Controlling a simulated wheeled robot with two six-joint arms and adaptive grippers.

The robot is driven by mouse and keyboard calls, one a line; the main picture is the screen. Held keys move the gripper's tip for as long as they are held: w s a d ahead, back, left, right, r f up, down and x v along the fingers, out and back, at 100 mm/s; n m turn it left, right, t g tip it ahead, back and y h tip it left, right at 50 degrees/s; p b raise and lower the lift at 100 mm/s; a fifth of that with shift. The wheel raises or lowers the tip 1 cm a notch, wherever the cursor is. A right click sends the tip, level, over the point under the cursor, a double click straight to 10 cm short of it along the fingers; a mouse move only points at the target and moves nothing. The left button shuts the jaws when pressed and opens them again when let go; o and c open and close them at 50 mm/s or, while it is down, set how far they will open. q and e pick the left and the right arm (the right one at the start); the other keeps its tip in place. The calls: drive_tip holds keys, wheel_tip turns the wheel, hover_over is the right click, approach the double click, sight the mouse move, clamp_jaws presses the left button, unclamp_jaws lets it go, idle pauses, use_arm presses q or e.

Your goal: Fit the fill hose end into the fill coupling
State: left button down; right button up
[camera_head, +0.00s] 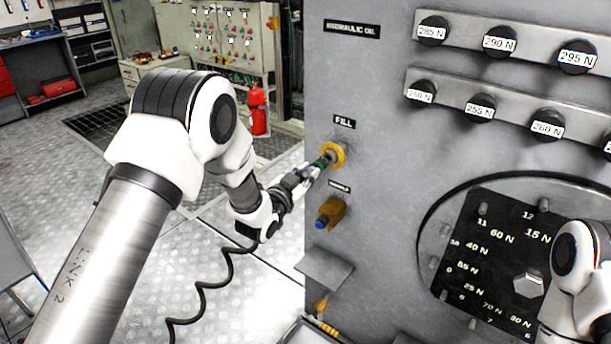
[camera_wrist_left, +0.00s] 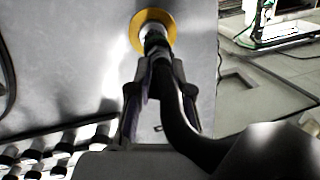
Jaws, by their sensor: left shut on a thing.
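The fill coupling is the yellow-ringed port (camera_head: 333,154) under the FILL label on the grey panel. It also shows at the top of the left wrist view (camera_wrist_left: 153,28). The black hose (camera_wrist_left: 180,120) bends away beside the fingers in the left wrist view. My right arm shows at the right edge; its gripper is out of view.
A brass valve with a blue end (camera_head: 328,214) sits below the coupling, above a small metal shelf (camera_head: 324,268). Labelled knobs (camera_head: 500,42) line the panel's upper right. A red extinguisher (camera_head: 258,110) stands behind.

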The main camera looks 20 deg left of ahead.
use_arm(q)
drive_tip(key=shift+w+d, duration=0.25)
drive_tip(key=shift+w, duration=0.45)
drive_tip(key=c, duration=1)
unclamp_jaws()
drive_tip(key=shift+s, duration=0.1)
